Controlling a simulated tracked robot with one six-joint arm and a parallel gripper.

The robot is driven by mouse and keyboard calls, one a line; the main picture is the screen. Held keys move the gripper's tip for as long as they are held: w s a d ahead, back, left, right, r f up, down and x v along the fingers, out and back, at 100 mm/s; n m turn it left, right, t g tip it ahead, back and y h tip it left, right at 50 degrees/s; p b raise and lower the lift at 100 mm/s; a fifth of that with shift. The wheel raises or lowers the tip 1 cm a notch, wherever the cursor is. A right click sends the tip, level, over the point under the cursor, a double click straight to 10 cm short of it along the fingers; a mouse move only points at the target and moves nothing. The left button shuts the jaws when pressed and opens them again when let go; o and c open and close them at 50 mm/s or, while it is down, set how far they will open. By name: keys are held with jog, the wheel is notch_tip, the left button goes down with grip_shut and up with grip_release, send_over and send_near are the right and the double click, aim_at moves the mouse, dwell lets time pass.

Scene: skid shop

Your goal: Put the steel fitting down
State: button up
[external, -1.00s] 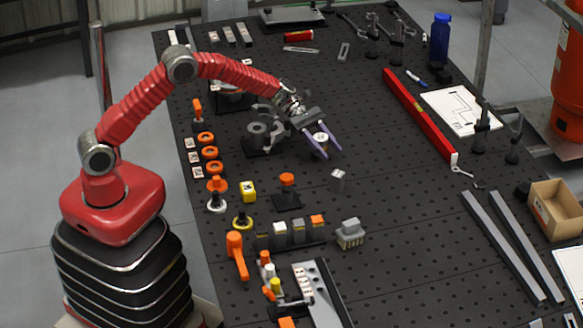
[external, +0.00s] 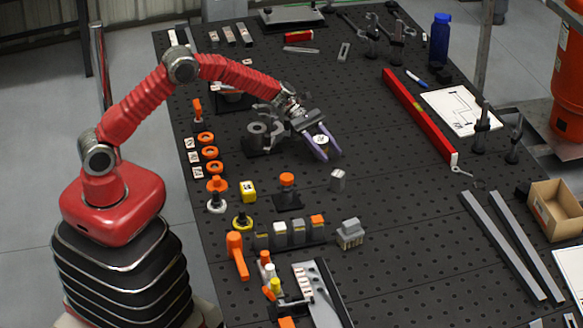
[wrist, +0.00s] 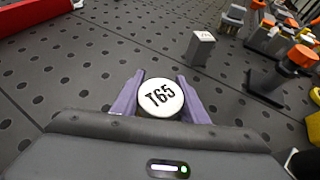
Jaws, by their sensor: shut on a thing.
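The steel fitting (wrist: 160,97) shows in the wrist view as a round piece with a white top marked T65. It sits between the two purple fingers of my gripper (wrist: 161,92), which is shut on it. In the external view the fitting (external: 321,140) is small between the fingers of my gripper (external: 322,147), low over the middle of the black perforated table (external: 400,225). The fitting's underside is hidden, so I cannot tell whether it touches the table.
A small grey block (external: 338,180) stands just in front of my gripper. An orange-topped piece on a black base (external: 287,190) is to its left. A grey clamp-like fixture (external: 262,135) is close on the left. A red bar (external: 418,115) lies to the right, with bare table between.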

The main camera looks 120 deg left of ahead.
jog(key=shift+f, duration=0.15)
jog(key=o, duration=1.2)
notch_tip(320, 180, up, 10)
dwell(0.4)
